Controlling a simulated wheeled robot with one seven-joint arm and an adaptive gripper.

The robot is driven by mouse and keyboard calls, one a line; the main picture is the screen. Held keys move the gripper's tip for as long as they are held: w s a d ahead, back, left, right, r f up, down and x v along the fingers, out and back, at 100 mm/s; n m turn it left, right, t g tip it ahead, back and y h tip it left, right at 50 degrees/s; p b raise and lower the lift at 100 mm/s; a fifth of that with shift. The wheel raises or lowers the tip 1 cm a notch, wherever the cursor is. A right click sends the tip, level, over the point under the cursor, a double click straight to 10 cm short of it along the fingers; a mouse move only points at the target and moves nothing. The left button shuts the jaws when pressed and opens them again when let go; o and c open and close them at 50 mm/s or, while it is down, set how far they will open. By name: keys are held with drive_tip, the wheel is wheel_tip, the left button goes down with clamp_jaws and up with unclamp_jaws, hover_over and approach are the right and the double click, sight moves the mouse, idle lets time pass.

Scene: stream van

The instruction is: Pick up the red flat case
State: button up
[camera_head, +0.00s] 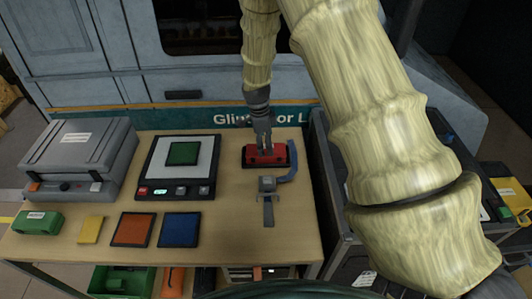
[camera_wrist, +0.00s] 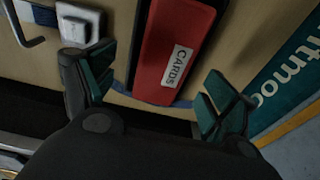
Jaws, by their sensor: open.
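The red flat case (camera_head: 267,159) lies toward the back right of the wooden table, its near side facing the head camera. My gripper (camera_head: 264,140) points down directly over the case. In the wrist view my gripper (camera_wrist: 152,92) is open, with one fingertip on each side of the case and visible space between each finger and the red surface. I cannot tell how far the fingertips reach down along it.
A blue strap-like piece (camera_head: 292,162) stands close to the case's right side, with a grey clamp-like tool (camera_head: 267,187) in front. A scale (camera_head: 176,185) with a green square is to the left.

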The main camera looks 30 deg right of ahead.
sight(266, 154)
drive_tip(key=shift+w+d+f+p, duration=0.15)
drive_tip(key=shift+f+p, duration=0.35)
drive_tip(key=shift+f, duration=0.7)
drive_tip(key=shift+w+d+f+p, duration=0.1)
drive_tip(key=shift+f+p, duration=0.35)
drive_tip(key=shift+f, duration=0.7)
drive_tip(key=shift+c, duration=0.4)
drive_tip(key=c, duration=1.3)
drive_tip(key=shift+r, duration=0.2)
